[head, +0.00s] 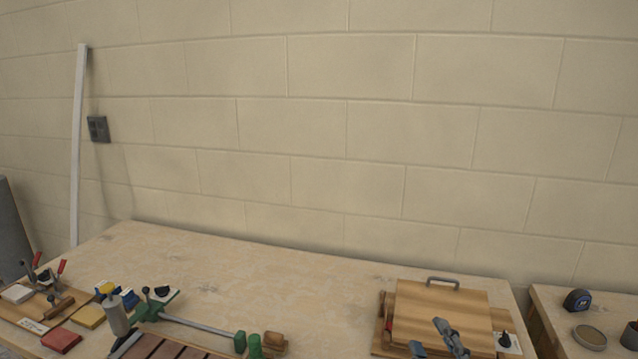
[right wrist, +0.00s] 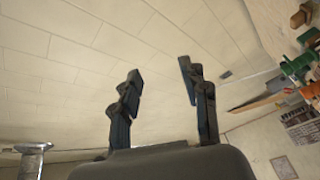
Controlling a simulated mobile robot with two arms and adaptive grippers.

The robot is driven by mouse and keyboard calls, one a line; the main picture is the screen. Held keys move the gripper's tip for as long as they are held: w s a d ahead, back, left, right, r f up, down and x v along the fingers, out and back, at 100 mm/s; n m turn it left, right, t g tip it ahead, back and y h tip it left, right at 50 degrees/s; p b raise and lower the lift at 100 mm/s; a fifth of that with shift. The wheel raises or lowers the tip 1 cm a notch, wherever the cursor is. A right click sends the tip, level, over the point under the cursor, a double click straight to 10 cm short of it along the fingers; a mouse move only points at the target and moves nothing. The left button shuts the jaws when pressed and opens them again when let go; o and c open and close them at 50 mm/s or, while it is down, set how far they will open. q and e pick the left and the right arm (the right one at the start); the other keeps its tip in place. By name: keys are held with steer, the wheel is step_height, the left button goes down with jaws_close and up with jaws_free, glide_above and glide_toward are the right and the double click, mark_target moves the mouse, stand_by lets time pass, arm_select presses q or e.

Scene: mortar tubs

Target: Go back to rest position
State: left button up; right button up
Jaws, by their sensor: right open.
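My right gripper (head: 438,340) shows at the bottom edge of the head view, in front of a wooden box with a grey handle (head: 440,305). In the right wrist view its two dark fingers (right wrist: 160,95) stand wide apart with nothing between them. It is open and empty. Most of the right arm is out of the head view. My left gripper shows in neither view.
A wooden workbench (head: 240,275) runs along a block wall. A green clamp (head: 200,328), a bottle with a yellow cap (head: 116,312), a red block (head: 61,341) and a yellow block (head: 88,316) are at left. A second table holds a tape measure (head: 577,299). The bench middle is clear.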

steer(key=s+d+f+m+g+h, duration=0.2)
steer(key=s+d+f+m+g, duration=0.15)
steer(key=f, duration=0.55)
steer(key=s+d+f+m+g+h, duration=0.2)
steer(key=s+f+m+g, duration=0.25)
steer(key=f, duration=0.35)
steer(key=s+a+f+m+g+y, duration=0.1)
steer(key=s+a+f+m+g, duration=0.25)
steer(key=s+f+g, duration=0.8)
step_height(320, 180, down, 22)
steer(key=s+t, duration=0.3)
steer(key=s+d+f+g, duration=0.1)
steer(key=s+d+f, duration=0.1)
steer(key=s+f, duration=0.6)
steer(key=s+d+f, duration=0.2)
steer(key=s+f, duration=0.7)
steer(key=f, duration=0.1)
steer(key=shift+s+f+g, duration=0.25)
steer(key=shift+f+g, duration=0.1)
